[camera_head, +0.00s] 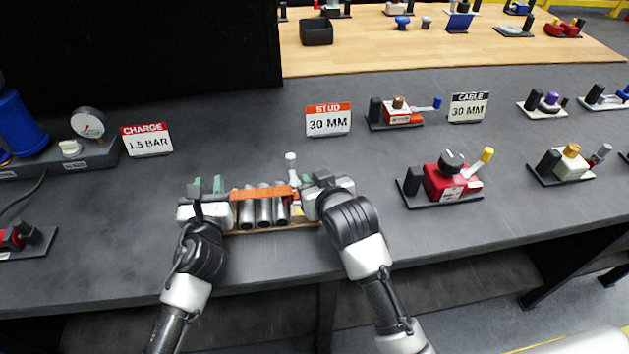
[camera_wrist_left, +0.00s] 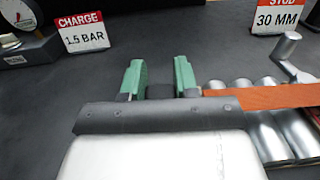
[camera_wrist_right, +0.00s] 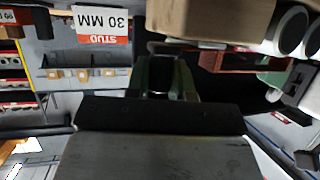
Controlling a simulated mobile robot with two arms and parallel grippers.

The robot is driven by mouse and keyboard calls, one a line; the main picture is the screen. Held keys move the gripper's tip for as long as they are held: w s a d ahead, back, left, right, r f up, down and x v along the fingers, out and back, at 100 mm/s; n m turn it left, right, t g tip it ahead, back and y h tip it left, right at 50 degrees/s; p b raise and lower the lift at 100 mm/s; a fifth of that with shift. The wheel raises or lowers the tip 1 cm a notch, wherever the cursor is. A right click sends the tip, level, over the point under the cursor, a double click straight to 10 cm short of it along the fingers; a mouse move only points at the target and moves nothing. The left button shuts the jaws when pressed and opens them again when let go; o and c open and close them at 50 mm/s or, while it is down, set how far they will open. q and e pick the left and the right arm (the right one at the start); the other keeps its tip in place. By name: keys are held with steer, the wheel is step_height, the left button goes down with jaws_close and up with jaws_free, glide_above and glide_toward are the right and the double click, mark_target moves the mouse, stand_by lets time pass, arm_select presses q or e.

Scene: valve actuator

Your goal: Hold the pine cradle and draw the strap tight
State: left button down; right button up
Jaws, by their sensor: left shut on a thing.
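The pine cradle (camera_head: 275,230) lies near the bench's front edge, mostly hidden by its load. Several silver cylinders (camera_head: 264,212) lie side by side in it, with the orange strap (camera_head: 262,192) across their tops. A pale upright handle (camera_head: 291,165) stands behind the strap's right end. My left gripper (camera_head: 207,187) is at the cradle's left end. In the left wrist view its green fingers (camera_wrist_left: 160,82) are shut on a dark block. My right gripper (camera_head: 318,178) is at the right end; its green fingers (camera_wrist_right: 167,78) show in the right wrist view, their grip unclear in shadow.
A red clamp device (camera_head: 445,182) on a black plate stands to the right. The STUD sign (camera_head: 328,119) and CHARGE sign (camera_head: 147,140) stand behind. A gauge (camera_head: 88,122) is at left. The bench between cradle and signs is mostly clear.

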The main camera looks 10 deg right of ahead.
arm_select(q)
steer(key=shift+f, duration=0.15)
arm_select(e)
jaws_close()
steer(key=shift+s+d, duration=0.15)
steer(key=shift+d, duration=3.05)
steer(key=o, duration=0.5)
jaws_free()
steer(key=shift+o, duration=0.2)
steer(key=v, duration=1.2)
